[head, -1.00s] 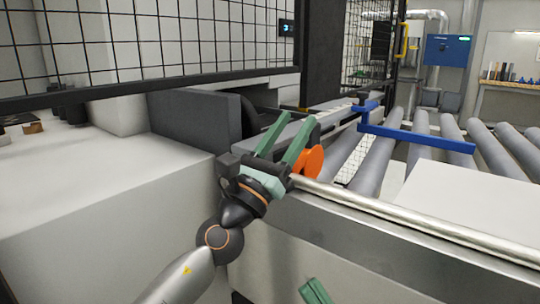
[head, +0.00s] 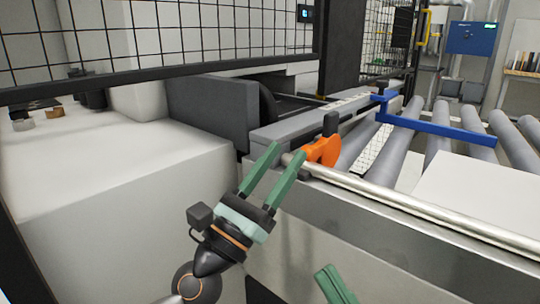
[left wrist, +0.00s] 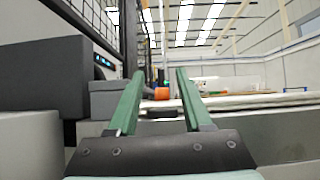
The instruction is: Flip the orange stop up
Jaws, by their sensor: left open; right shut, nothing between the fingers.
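The orange stop (head: 324,150) sits at the near end of the roller conveyor, beside the metal side rail and a small dark block. In the head view it looks low and lying over; its exact angle is hard to tell. My left gripper (head: 286,152) is open and empty, with its green fingers just left of the stop and apart from it in the picture. In the left wrist view the stop (left wrist: 161,93) shows small and beyond the fingertips, between the two fingers. My right gripper (head: 338,284) is shut and empty at the bottom edge, low in front of the conveyor.
A long metal rail (head: 420,216) runs along the conveyor's front edge. A blue guide bar (head: 440,132) crosses the grey rollers. A white panel (head: 475,195) lies at right. A black mesh guard (head: 190,45) hangs over the machine. A white cabinet (head: 110,180) stands at left.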

